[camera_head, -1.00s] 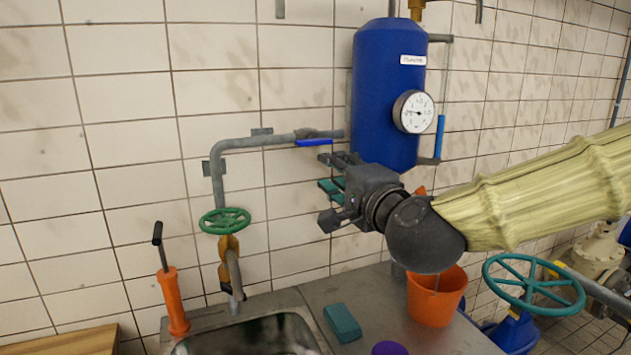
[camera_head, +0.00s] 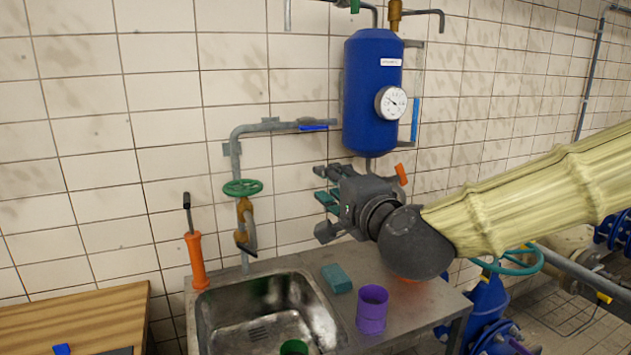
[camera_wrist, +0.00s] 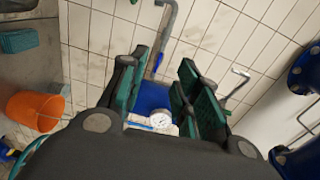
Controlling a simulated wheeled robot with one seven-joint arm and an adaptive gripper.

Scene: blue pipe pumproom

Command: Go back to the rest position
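My gripper (camera_head: 325,201) is in front of the tiled wall, above the metal sink counter and below the blue tank (camera_head: 373,95). Its fingers with green pads are spread apart, and nothing shows between them. In the wrist view my gripper (camera_wrist: 165,85) also has a clear gap between its pads, and the tank with its gauge (camera_wrist: 160,120) shows through the gap, farther back. My arm reaches in from the right in the head view.
A teal block (camera_head: 336,279) and a purple cup (camera_head: 372,309) stand on the counter beside the sink (camera_head: 265,315). An orange bucket (camera_wrist: 35,109) is mostly hidden behind my arm in the head view. A green valve wheel (camera_head: 243,187) is left of my gripper.

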